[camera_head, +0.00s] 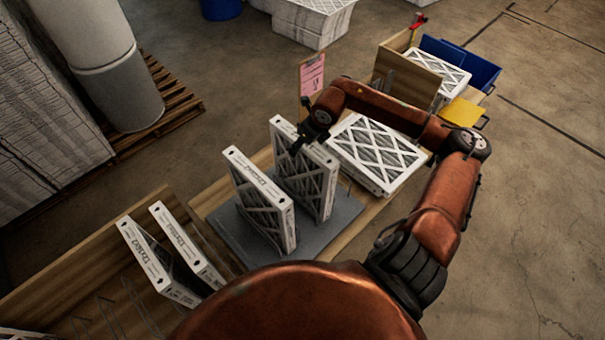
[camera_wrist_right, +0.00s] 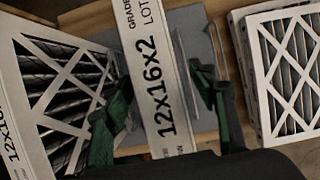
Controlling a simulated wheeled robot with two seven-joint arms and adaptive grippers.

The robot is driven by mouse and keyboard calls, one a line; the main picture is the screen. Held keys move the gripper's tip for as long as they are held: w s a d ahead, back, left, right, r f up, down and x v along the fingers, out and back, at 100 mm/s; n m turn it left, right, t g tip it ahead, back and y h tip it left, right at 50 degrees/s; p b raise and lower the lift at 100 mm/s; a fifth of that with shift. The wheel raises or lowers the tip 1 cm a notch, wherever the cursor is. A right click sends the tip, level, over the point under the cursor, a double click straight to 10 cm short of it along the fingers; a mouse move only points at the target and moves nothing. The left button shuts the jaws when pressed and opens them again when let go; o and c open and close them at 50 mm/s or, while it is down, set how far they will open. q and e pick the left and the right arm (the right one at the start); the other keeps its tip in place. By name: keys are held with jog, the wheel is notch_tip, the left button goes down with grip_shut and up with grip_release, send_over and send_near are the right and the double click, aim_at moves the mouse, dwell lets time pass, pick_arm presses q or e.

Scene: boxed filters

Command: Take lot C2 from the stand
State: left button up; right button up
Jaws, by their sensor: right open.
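Two white-framed filters stand upright on a grey stand (camera_head: 345,212) in the head view: a nearer one (camera_head: 262,205) and a farther one (camera_head: 308,178). My right gripper (camera_head: 308,138) is at the top edge of the farther filter. In the right wrist view, its green fingers (camera_wrist_right: 160,108) are open, one on each side of a filter edge (camera_wrist_right: 150,60) printed "12x16x2", "GRADE" and "LOT". The lot number is out of view, so I cannot tell which lot it is. Contact with the fingers is unclear. My left gripper is not in view.
Two filters (camera_head: 165,255) stand in a wooden rack at lower left. A flat stack of filters (camera_head: 378,150) lies right of the stand. A pink card (camera_head: 312,75) stands behind it. Blue bins (camera_head: 480,68) and a yellow piece (camera_head: 461,111) are farther right. Open floor lies at right.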

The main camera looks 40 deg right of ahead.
jog(key=shift+f+b, duration=0.15)
jog(key=shift+b, duration=0.2)
jog(key=shift+c, duration=0.3)
grip_shut()
dwell(0.6)
